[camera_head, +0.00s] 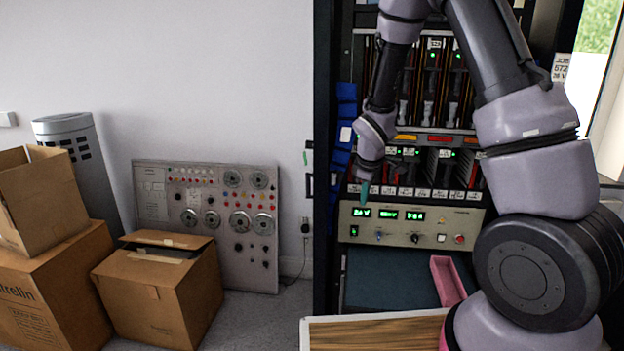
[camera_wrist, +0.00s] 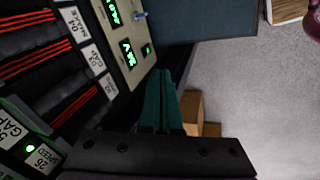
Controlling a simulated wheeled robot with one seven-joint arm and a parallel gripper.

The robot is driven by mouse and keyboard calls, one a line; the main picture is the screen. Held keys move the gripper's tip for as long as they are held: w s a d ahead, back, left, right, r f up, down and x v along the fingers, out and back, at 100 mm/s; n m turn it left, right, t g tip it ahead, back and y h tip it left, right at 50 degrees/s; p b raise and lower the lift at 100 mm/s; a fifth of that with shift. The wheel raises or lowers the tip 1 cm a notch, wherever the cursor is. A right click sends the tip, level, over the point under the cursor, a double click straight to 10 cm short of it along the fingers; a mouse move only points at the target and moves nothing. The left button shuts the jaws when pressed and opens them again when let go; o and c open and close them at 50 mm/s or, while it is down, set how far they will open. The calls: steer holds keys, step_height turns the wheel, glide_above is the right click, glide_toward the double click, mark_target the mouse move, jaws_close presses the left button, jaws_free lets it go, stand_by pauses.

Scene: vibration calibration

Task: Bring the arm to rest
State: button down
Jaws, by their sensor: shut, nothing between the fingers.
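My arm rises on the right of the head view, bends over at the top and hangs down in front of an equipment rack. My gripper (camera_head: 364,192) points downward just in front of the left end of a beige control panel (camera_head: 415,239) with green lit displays. In the wrist view the two green fingers of my gripper (camera_wrist: 163,75) lie together, shut, with nothing between them. The panel's displays (camera_wrist: 118,30) sit close beside the fingertips there. I cannot tell whether the fingertips touch the panel.
A dark blue-green surface (camera_head: 390,280) lies below the panel, with a pink tray (camera_head: 447,281) on it. A wooden tabletop (camera_head: 375,334) is at the front. Cardboard boxes (camera_head: 165,295) and a grey dial panel (camera_head: 150,200) stand at left. Some floor before the dial panel is clear.

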steer(key=s+d+r+m+t+y, duration=0.1)
steer(key=s+d+r+m, duration=0.25)
steer(key=r, duration=0.65)
steer(key=s+d+r+m, duration=0.2)
steer(key=s+r+m, duration=0.3)
steer(key=r, duration=0.4)
steer(key=s+r+m+t, duration=0.1)
steer(key=s+r+m, duration=0.3)
steer(key=s, duration=0.4)
steer(key=s+r+m+t+y, duration=0.1)
steer(key=s+r+m, duration=0.2)
steer(key=s+r, duration=0.4)
steer(key=shift+s+d+r+m, duration=0.2)
steer(key=shift+s+m, duration=0.15)
steer(key=shift+s, duration=0.3)
